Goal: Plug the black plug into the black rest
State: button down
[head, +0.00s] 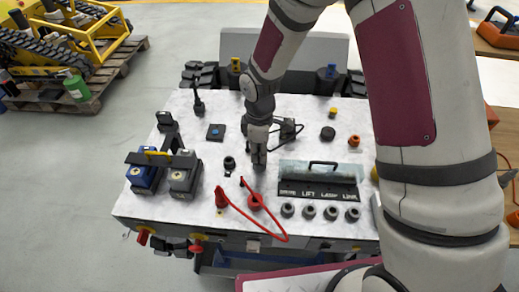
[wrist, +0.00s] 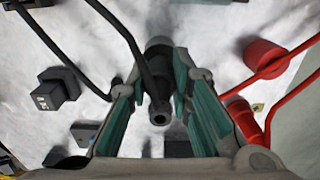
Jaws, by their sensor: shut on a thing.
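My gripper (head: 259,160) points down over the middle of the white panel, its fingers closed on the black plug. In the wrist view the black plug (wrist: 159,104) lies between the green-lined finger pads, with its round end towards the camera. A black cable runs up from it. A wider black round piece (wrist: 158,48), likely the black rest, shows past the plug and lines up with it. I cannot tell whether the plug is in it or above it. In the head view the fingers hide this spot. Another small black fitting (head: 229,163) stands just left of my gripper.
A red cylinder (head: 254,202) and a red plug (head: 221,197), with a looping red cable, stand in front of my gripper. A black box (head: 288,128) is behind it at right. A handled cover (head: 318,172) and several dark knobs are at right; blue and grey blocks are at left.

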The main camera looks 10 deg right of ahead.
jog(key=shift+f, duration=0.45)
jog(key=c, duration=1.4)
grip_release()
jog(key=shift+o, duration=0.2)
jog(key=shift+r, duration=0.1)
notch_tip(320, 180, up, 12)
jog(key=shift+f, duration=0.1)
